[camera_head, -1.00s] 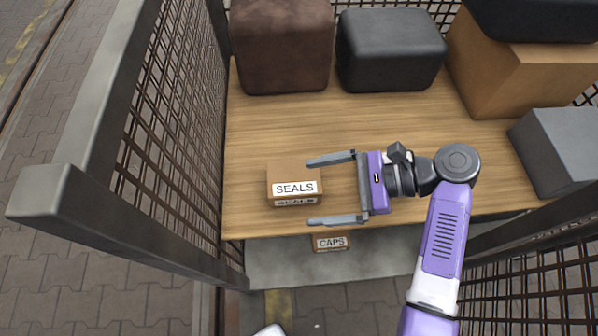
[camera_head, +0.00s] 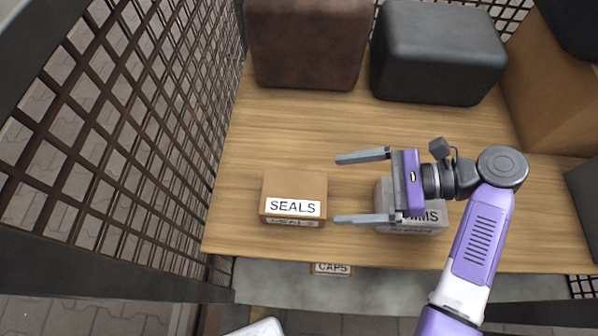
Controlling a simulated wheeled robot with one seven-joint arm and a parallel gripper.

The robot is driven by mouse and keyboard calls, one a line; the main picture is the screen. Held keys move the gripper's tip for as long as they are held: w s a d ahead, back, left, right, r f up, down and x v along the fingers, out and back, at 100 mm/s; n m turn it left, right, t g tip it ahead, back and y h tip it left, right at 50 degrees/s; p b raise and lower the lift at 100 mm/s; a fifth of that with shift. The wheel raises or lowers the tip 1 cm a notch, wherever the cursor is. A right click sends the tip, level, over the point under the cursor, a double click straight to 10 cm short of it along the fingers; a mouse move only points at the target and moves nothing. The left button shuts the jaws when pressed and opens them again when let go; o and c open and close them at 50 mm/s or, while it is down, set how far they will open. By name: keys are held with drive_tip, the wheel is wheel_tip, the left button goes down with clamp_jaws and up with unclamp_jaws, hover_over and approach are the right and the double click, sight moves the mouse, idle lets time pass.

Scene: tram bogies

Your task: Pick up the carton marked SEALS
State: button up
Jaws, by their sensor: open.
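The carton marked SEALS (camera_head: 294,190) is a small brown box with a white label on its front. It sits on the wooden shelf (camera_head: 300,130), toward the front edge at the left. My gripper (camera_head: 362,187) is open and empty, to the right of the carton, with its two fingers pointing left at it. The fingertips are apart from the carton in the picture. How high the gripper is above the shelf is hard to tell.
A grey carton (camera_head: 428,225), its label partly hidden, stands below my gripper. A carton marked CAPS (camera_head: 332,268) is on a lower level. A brown block (camera_head: 306,45) and a black case (camera_head: 438,50) stand behind. A mesh wall (camera_head: 150,130) bounds the left.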

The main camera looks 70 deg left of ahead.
sight(303, 193)
drive_tip(key=b+x, duration=0.3)
drive_tip(key=x, duration=0.3)
drive_tip(key=shift+f, duration=0.25)
drive_tip(key=b+x, duration=0.4)
drive_tip(key=x, duration=0.1)
drive_tip(key=shift+s+a, duration=0.1)
drive_tip(key=shift+s, duration=0.05)
drive_tip(key=shift+s+a, duration=0.1)
drive_tip(key=shift+s, duration=0.1)
drive_tip(key=c, duration=1.3)
